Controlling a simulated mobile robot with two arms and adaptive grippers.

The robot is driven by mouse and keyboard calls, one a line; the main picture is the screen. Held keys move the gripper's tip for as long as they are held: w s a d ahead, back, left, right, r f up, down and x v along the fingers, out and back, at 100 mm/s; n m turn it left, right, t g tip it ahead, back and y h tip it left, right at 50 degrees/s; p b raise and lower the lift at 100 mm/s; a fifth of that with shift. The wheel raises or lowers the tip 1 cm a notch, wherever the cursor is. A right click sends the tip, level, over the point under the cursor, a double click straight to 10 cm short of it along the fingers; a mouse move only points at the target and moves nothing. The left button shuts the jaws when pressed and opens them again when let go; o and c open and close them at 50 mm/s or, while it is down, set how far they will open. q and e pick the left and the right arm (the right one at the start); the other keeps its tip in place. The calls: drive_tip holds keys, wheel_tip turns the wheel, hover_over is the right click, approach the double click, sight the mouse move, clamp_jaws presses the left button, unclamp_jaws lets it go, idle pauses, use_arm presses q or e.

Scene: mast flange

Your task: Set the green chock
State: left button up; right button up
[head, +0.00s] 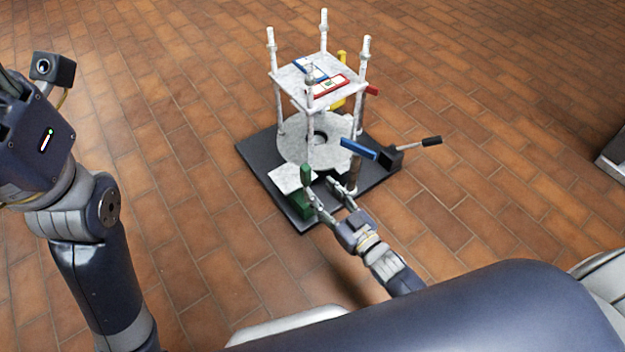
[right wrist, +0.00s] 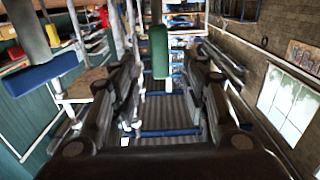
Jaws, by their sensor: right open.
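The green chock (head: 301,205) is a low green block at the front corner of the black base, with an upright green grip (head: 306,174) above it. My right gripper (head: 322,187) is open and close beside the green grip at the front of the base. In the right wrist view the green grip (right wrist: 160,52) shows between the two spread fingers (right wrist: 160,82), a little beyond them, and I see no contact. The block itself cannot be made out in that view. My left arm is at the left of the head view, with its fingers out of frame.
The black base (head: 260,160) carries a pale frame with white posts and a top plate (head: 290,79) bearing blue and red pieces. A blue bar (head: 358,148) and a black-handled lever (head: 431,141) stick out at right.

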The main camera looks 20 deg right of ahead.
drive_tip(key=v, duration=0.3)
drive_tip(key=shift+s+d, duration=0.1)
drive_tip(key=shift+s, duration=0.15)
drive_tip(key=shift+r, duration=0.1)
